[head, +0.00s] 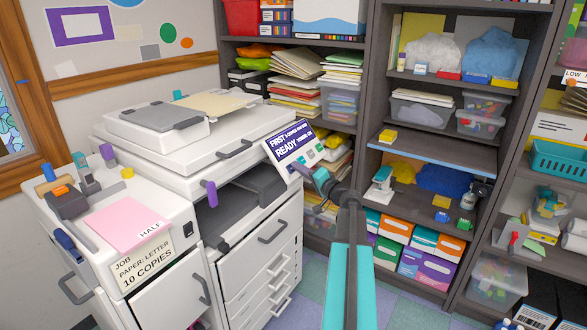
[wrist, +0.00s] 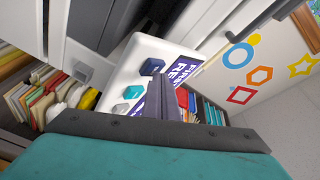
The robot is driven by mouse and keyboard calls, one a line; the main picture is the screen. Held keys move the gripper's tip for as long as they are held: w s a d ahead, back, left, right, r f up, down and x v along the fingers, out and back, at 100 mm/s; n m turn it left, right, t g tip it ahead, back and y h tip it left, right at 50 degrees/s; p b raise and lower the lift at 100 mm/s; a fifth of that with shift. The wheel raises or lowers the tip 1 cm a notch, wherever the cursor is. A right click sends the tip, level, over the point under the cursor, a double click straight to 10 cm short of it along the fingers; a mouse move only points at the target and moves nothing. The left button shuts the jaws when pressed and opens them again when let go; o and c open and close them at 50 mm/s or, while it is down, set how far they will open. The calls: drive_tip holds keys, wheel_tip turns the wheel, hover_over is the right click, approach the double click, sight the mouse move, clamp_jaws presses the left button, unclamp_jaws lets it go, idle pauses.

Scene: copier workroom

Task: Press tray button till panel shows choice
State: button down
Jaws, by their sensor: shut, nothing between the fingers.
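The copier (head: 200,165) has a tilted white control panel with a dark blue display (head: 290,146). The display reads FIRST and READY; its smaller lines are too small to read surely. In the wrist view the display (wrist: 182,70) is partly hidden by my fingers. My gripper (head: 318,174) is shut and empty, close to the panel's lower right. In the wrist view its fingertips (wrist: 160,84) overlap the display edge; I cannot tell whether they touch.
A card (head: 147,262) on the left cabinet reads JOB, PAPER: LETTER, 10 COPIES. A pink sheet (head: 128,222) marked HALF lies above it. Full grey shelves (head: 430,150) stand behind and right of my arm. Floor (head: 400,310) shows free below.

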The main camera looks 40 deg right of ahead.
drive_tip(key=shift+s+d+r, duration=0.15)
drive_tip(key=shift+s+r, duration=0.3)
drive_tip(key=shift+s, duration=0.1)
drive_tip(key=shift+s, duration=0.1)
drive_tip(key=shift+s+d+r, duration=0.25)
drive_tip(key=shift+s+r, duration=0.55)
drive_tip(key=shift+s, duration=0.1)
drive_tip(key=shift+s+d+r, duration=0.2)
drive_tip(key=shift+s+r, duration=0.6)
drive_tip(key=shift+s, duration=0.1)
drive_tip(key=shift+a, duration=0.1)
